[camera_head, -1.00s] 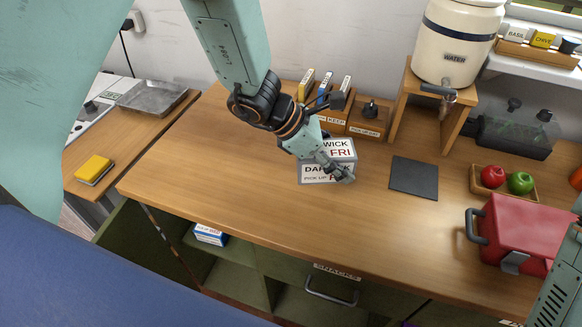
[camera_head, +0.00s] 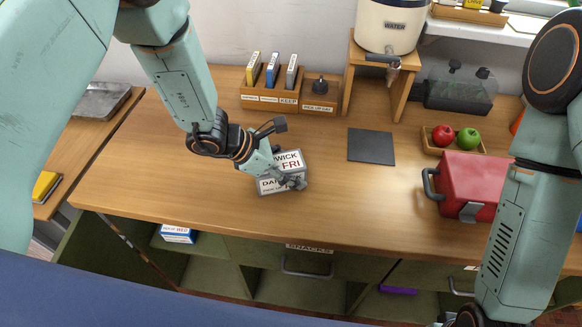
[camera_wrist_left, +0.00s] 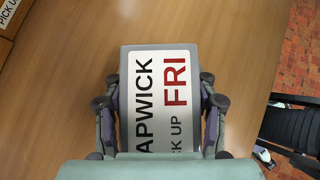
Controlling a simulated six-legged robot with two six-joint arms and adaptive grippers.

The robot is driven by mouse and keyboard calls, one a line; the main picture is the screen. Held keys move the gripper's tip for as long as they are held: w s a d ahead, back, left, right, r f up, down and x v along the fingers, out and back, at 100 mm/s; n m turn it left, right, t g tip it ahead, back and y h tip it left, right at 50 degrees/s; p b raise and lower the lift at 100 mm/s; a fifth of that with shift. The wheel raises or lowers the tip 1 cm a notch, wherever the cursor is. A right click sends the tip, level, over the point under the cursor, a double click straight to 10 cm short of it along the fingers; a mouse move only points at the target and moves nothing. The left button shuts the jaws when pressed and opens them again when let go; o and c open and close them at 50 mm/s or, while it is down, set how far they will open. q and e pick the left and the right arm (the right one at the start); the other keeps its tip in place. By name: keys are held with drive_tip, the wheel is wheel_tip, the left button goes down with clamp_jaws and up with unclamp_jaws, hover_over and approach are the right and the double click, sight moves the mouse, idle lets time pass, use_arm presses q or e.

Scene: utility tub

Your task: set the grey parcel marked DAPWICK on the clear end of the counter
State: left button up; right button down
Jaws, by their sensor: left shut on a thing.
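In the left wrist view, the parcel (camera_wrist_left: 157,60) reads "APWICK" and "FRI". My left gripper (camera_head: 293,182) is shut on it, with a finger on each side of it (camera_wrist_left: 160,107). I cannot tell whether the parcel touches the counter (camera_head: 150,180). The counter's left end is bare. My right arm shows at the right, but its gripper is out of view.
Behind the parcel stand a wooden file holder (camera_head: 270,98) and a "PICK UP DAY" box (camera_head: 319,97). A dark mat (camera_head: 371,146) lies to the right. Further right are a fruit tray (camera_head: 455,149) and a red box (camera_head: 468,185). A water dispenser (camera_head: 390,25) stands behind.

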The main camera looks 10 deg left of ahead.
use_arm(q)
drive_tip(key=shift+w+d+f, duration=0.1)
drive_tip(key=shift+w+d, duration=0.1)
drive_tip(key=shift+w, duration=0.05)
drive_tip(key=o, duration=0.9)
drive_tip(key=shift+f, duration=0.15)
drive_tip(key=o, duration=0.5)
drive_tip(key=shift+s+a, duration=0.15)
drive_tip(key=shift+c, duration=0.2)
drive_tip(key=v, duration=1.1)
drive_tip(key=shift+w+r+p, duration=0.25)
drive_tip(key=shift+r+p, duration=0.05)
drive_tip(key=shift+s+a+r, duration=0.25)
drive_tip(key=shift+s+r, duration=0.05)
drive_tip(key=shift+f, duration=0.1)
